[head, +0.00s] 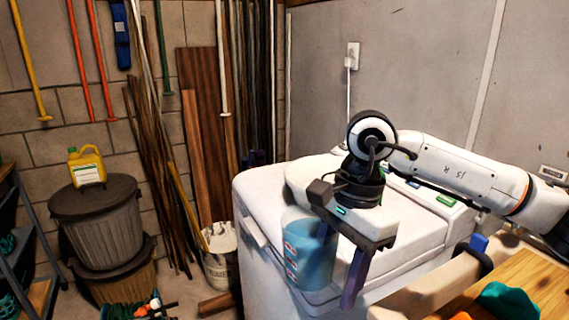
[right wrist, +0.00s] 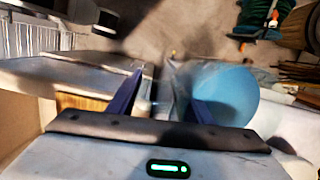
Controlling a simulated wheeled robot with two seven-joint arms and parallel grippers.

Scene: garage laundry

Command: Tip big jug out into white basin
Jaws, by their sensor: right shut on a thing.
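A blue, see-through jug (head: 308,258) with red and white marks hangs at my right gripper (head: 336,272), in front of the white washer's front edge. It looks about upright. In the right wrist view the jug (right wrist: 232,92) shows as a round blue body beside the right finger. My right gripper (right wrist: 162,82) is shut on a clear, blurred part of it between the fingers, which looks like its handle. I cannot make out a white basin for certain in either view. My left gripper is not in view.
A white top-loading machine (head: 262,200) stands below and behind the gripper. A wooden board (head: 535,285) with a green cloth (head: 506,302) lies at the lower right. A whitish bucket (head: 220,265) stands on the floor. A yellow jug (head: 87,167) sits on a dark lidded bin (head: 95,210).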

